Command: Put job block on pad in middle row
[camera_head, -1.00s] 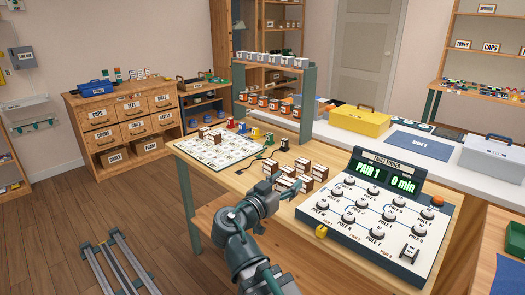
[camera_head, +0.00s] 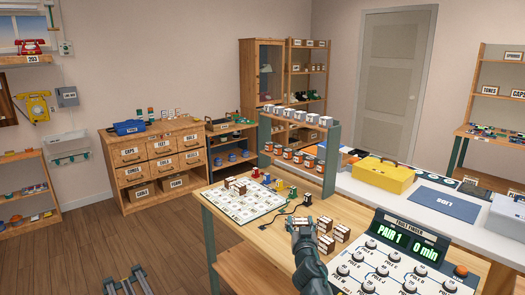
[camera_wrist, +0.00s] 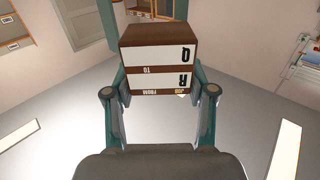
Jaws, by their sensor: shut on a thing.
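My gripper (camera_wrist: 159,84) is shut on a brown job block (camera_wrist: 158,52) with white label faces. The wrist view shows the block upside down, with the letters Q and R and the words TO, FROM and JOB. In the head view my gripper (camera_head: 301,226) is over the wooden bench, at the right of the white pad board (camera_head: 252,211). The board is a grid of pale labelled pads. A few brown and white blocks (camera_head: 236,185) stand at its back. The held block is hard to make out in the head view.
Several loose job blocks (camera_head: 342,233) stand just right of my gripper. The fault finder console (camera_head: 400,262) reads PAIR 1, 0 min. A rack (camera_head: 300,135) stands on the bench's back edge.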

